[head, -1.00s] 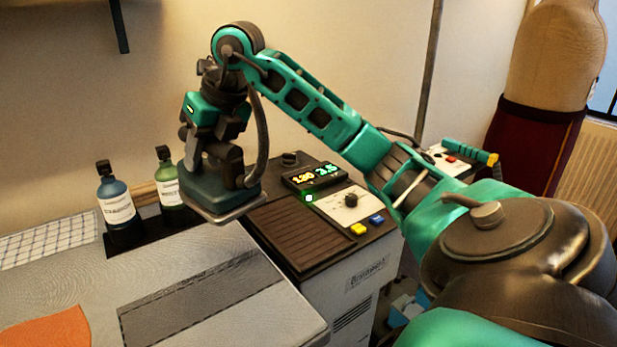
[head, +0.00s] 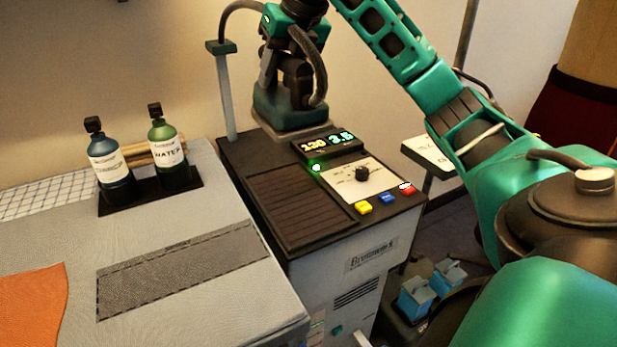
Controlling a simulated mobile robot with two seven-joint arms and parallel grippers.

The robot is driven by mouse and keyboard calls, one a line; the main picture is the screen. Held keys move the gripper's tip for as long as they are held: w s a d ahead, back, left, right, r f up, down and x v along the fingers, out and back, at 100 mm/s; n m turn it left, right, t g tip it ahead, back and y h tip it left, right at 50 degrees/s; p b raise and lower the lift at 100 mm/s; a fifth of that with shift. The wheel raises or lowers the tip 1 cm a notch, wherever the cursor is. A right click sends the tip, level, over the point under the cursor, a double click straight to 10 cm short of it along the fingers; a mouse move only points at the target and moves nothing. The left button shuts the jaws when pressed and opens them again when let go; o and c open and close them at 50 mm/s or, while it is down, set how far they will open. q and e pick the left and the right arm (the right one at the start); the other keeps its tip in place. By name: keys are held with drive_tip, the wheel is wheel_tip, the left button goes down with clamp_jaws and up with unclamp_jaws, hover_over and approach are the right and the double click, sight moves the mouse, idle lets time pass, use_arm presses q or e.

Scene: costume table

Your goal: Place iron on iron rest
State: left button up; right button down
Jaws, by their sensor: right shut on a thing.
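The iron (head: 290,110) has a dark teal body and a pale metal soleplate. My right gripper (head: 290,72) is shut on the iron's handle and holds it level. The iron shows over the back part of the steam station, behind the ribbed rest; I cannot tell how high above the top it is. The iron rest (head: 297,208) is a dark ribbed panel on the left of the station's top, and it is bare. The fingertips are partly hidden by the wrist and hose. My left gripper is not in view.
The station's display (head: 328,145), knob (head: 362,173) and coloured buttons (head: 387,198) lie right of the rest. A post (head: 226,95) rises at the back left.

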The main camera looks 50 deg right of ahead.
drive_tip(key=shift+s+d+r, duration=0.15)
drive_tip(key=shift+d+r, duration=0.1)
drive_tip(key=shift+d, duration=0.35)
drive_tip(key=shift+d+f, duration=0.15)
wheel_tip(320, 180, down, 19)
drive_tip(key=b, duration=0.4)
drive_tip(key=shift+f, duration=0.25)
use_arm(q)
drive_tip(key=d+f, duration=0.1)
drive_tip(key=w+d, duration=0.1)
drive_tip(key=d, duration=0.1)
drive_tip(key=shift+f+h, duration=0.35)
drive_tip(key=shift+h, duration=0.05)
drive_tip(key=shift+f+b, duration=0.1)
drive_tip(key=shift+b, duration=0.2)
use_arm(e)
drive_tip(key=shift+f, duration=0.1)
drive_tip(key=c, duration=0.7)
unclamp_jaws()
drive_tip(key=shift+s+f, duration=0.1)
drive_tip(key=shift+f, duration=0.05)
